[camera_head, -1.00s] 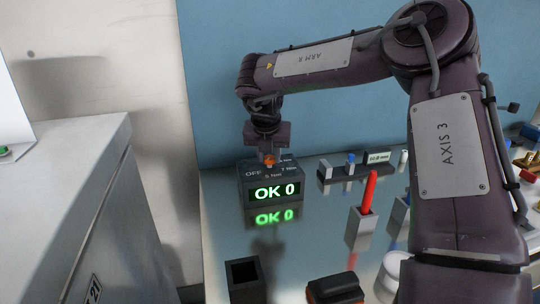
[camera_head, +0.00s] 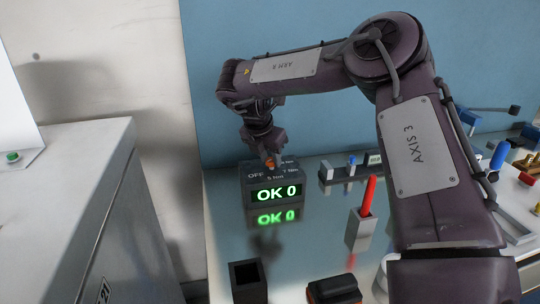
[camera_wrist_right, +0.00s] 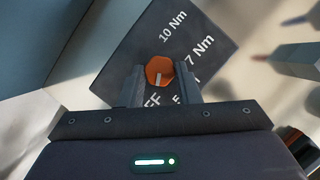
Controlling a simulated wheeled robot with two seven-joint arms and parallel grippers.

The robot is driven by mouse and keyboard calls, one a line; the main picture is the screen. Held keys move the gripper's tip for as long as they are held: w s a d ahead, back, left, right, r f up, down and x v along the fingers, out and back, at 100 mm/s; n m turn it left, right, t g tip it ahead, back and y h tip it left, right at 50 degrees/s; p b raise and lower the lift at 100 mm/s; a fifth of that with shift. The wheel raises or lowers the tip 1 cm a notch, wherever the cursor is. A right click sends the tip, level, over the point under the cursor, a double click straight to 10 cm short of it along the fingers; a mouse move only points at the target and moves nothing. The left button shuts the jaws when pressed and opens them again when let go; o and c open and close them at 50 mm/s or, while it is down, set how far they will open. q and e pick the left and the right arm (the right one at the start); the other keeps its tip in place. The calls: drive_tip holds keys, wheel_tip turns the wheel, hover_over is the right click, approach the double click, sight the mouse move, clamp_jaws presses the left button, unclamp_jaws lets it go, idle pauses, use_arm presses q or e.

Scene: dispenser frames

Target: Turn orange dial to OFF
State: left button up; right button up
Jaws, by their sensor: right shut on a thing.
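The orange dial (camera_head: 270,165) sits on top of a dark box (camera_head: 257,180) whose front display reads green "OK 0". Its top has labels OFF, 5 Nm, 7 Nm and 10 Nm. My right gripper (camera_head: 269,157) reaches down onto the dial and is shut on it. In the right wrist view, the orange dial (camera_wrist_right: 160,70) sits between the fingers of my right gripper (camera_wrist_right: 161,77). A pale mark on the dial points down the picture, roughly toward the partly hidden "FF" lettering. The 5 Nm label is mostly covered by a finger there. My left gripper is out of view.
A red stick stands in a grey holder (camera_head: 361,234) right of the box. A dark rack (camera_head: 347,174) with small parts stands behind. A black open container (camera_head: 247,280) is near the front. A grey cabinet (camera_head: 75,200) stands left. Bare shiny table lies between.

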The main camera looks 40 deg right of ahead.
drive_tip(key=o, duration=1)
drive_tip(key=v, duration=0.8)
drive_tip(key=shift+f, duration=0.1)
